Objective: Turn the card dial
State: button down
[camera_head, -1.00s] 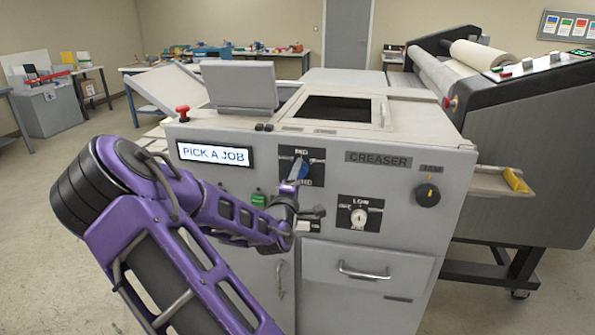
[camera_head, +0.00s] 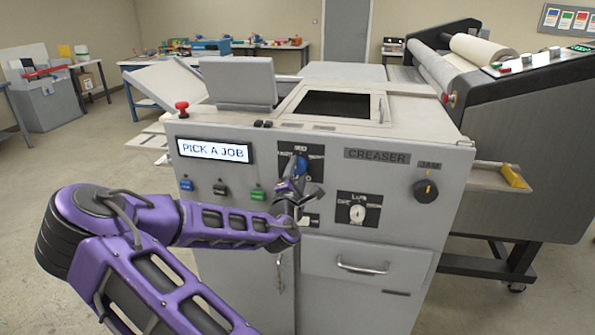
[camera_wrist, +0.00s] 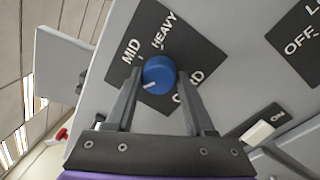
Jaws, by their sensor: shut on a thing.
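The card dial is a blue round knob (camera_wrist: 159,74) on a black plate (camera_wrist: 172,22) marked MID, HEAVY and a partly hidden word ending in RD. Its white mark sits at the lower left of the knob in the wrist view. My gripper (camera_wrist: 159,80) is shut on the knob, one finger on each side. In the head view the blue dial (camera_head: 301,165) shows on the front of the grey creaser, with my gripper (camera_head: 300,178) at it, partly covering its plate.
The display (camera_head: 214,151) reads PICK A JOB. Below it are blue, black and green buttons (camera_head: 258,194). A second dial (camera_head: 357,214) and a JAM dial (camera_head: 425,191) are to the right. A drawer handle (camera_head: 362,268) juts out below. A red knob (camera_head: 181,107) stands on top.

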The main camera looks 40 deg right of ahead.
dwell(0.3)
jog(key=shift+c, duration=1.3)
grip_release()
jog(key=shift+s, duration=0.1)
